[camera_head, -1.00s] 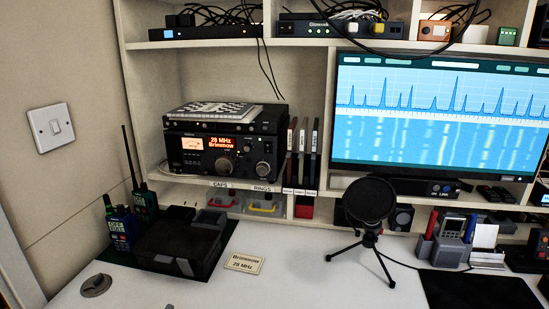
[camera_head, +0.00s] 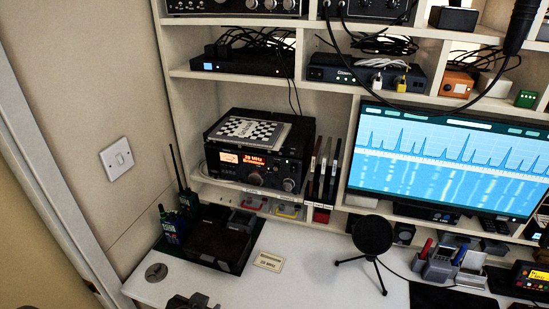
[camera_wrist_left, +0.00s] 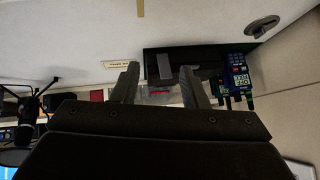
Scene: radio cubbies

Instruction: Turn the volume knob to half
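The black radio (camera_head: 258,165), with a lit red display, stands in a cubby at the left in the head view. Its front has a large knob (camera_head: 256,179) and another knob (camera_head: 289,184) at its right end. The markings are too small to tell which is the volume knob. My left gripper (camera_head: 195,302) shows at the bottom edge of the head view, in front of the desk and well apart from the radio. In the left wrist view its two fingers (camera_wrist_left: 159,86) stand apart with nothing held between them. My right gripper is not in view.
A chessboard-patterned item (camera_head: 247,130) lies on the radio. Below, a black tray (camera_head: 216,238) and handheld radios (camera_head: 171,227) stand on the desk, beside a small card (camera_head: 268,261). A tripod microphone (camera_head: 372,236) stands right of it. The desk's front middle is clear.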

